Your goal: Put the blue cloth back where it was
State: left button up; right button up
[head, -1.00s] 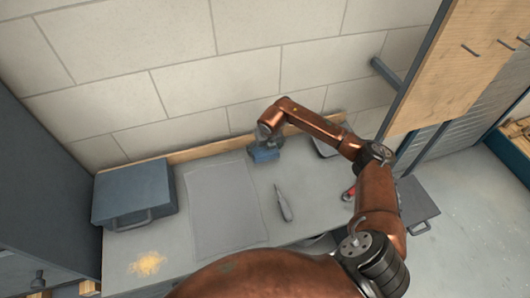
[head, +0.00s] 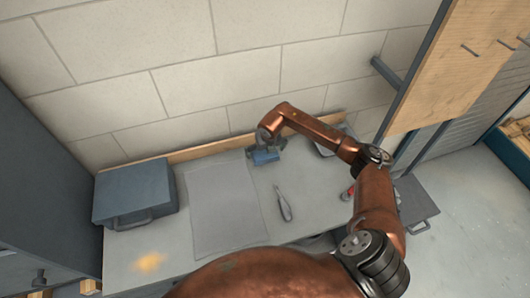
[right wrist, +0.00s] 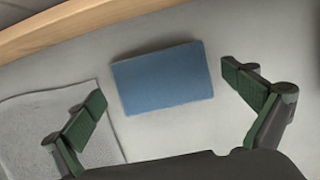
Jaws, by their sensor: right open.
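The blue cloth (head: 265,158) lies folded flat on the grey bench top near the back edge. In the right wrist view the cloth (right wrist: 163,77) is a blue rectangle lying ahead of and between the spread fingers. My right gripper (head: 268,146) is just above the cloth in the head view and hides part of it. In the right wrist view the right gripper (right wrist: 170,110) is open and empty, its green pads apart and not touching the cloth. My left gripper is not in view.
A grey mat (head: 222,210) lies left of the cloth. A blue-grey case (head: 135,192) stands at the bench's left end, with a yellowish patch (head: 149,262) in front. A grey-handled tool (head: 284,204) lies near the cloth. A wooden strip (head: 200,149) runs along the back.

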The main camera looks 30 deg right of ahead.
jog(key=b+v, duration=0.1)
jog(key=v, duration=1.1)
jog(key=shift+a, duration=0.15)
